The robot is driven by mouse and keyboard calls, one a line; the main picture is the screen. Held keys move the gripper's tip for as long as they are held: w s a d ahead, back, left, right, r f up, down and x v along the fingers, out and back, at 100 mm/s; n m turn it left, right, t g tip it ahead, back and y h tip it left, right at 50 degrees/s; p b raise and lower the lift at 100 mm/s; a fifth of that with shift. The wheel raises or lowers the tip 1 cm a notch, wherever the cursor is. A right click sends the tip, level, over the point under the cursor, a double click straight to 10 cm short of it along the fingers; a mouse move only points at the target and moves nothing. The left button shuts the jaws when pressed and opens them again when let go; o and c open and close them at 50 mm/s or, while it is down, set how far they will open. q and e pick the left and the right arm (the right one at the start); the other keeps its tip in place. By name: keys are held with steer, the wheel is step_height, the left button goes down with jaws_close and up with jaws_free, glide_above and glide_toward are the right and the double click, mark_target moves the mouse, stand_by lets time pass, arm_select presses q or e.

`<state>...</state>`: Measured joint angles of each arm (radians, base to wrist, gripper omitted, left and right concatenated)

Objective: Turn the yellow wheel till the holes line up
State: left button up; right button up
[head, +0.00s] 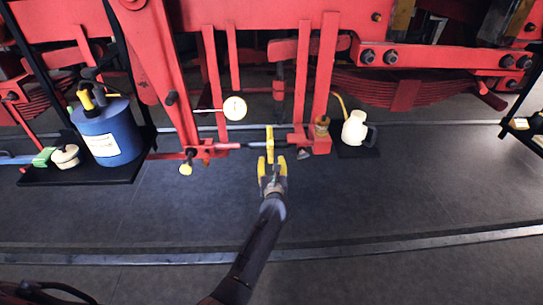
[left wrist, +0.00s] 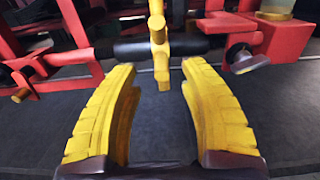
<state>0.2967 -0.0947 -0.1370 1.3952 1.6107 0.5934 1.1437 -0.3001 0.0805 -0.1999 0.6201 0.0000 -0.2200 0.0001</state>
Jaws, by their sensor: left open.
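The yellow wheel (head: 269,146) sits on a horizontal rod between two red uprights, near the middle of the head view. In the left wrist view the yellow wheel (left wrist: 159,42) looks like a hub with stubby arms, one up and one down, on a dark rod (left wrist: 130,50). My left gripper (head: 272,164) is open, just in front of and below the wheel. Its yellow fingers (left wrist: 160,68) stand one to each side of the wheel's lower arm, apart from it. I cannot make out the holes. My right gripper is not in view.
A white dial gauge (head: 235,108) hangs left above the rod. A blue canister (head: 107,133) stands on a black shelf at left, and a white jug (head: 355,128) on a shelf at right. Red frame beams cross above. The dark floor in front is clear.

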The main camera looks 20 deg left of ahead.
mark_target(271, 155)
arm_select(q)
steer(key=shift+f, duration=0.75)
steer(key=shift+x, duration=2.75)
steer(key=shift+d, duration=0.1)
steer(key=shift+c, duration=0.3)
jaws_close()
steer(key=shift+r, duration=1.25)
